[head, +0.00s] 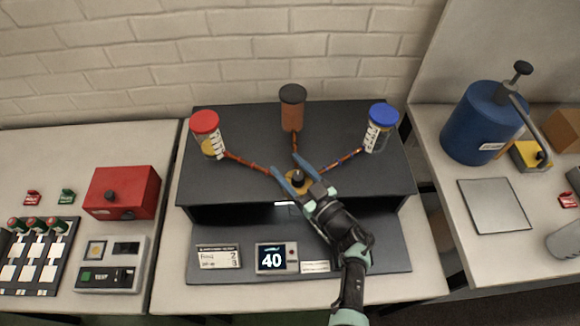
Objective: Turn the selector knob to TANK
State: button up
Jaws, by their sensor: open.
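The selector knob (297,176) is a small dark knob on a yellow base on the black raised shelf, where three coloured lines meet. One line runs to a red-capped jar (207,136), one to a dark-capped brown jar (292,108), one to a blue-capped jar (380,128). My gripper (289,174) is open, its blue fingers around or just above the knob; I cannot tell whether they touch it. The TANK marking and the knob's pointer are too small to make out.
A display reading 40 (276,258) and a label card (218,256) stand in front below the shelf. A red box (121,192) and switch panel (37,255) are left. A blue tank (482,122) and grey plate (494,206) are right.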

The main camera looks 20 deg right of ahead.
jog(key=shift+s, duration=0.1)
jog(key=v, duration=1.2)
jog(key=shift+s, duration=0.35)
jog(key=shift+d, duration=0.1)
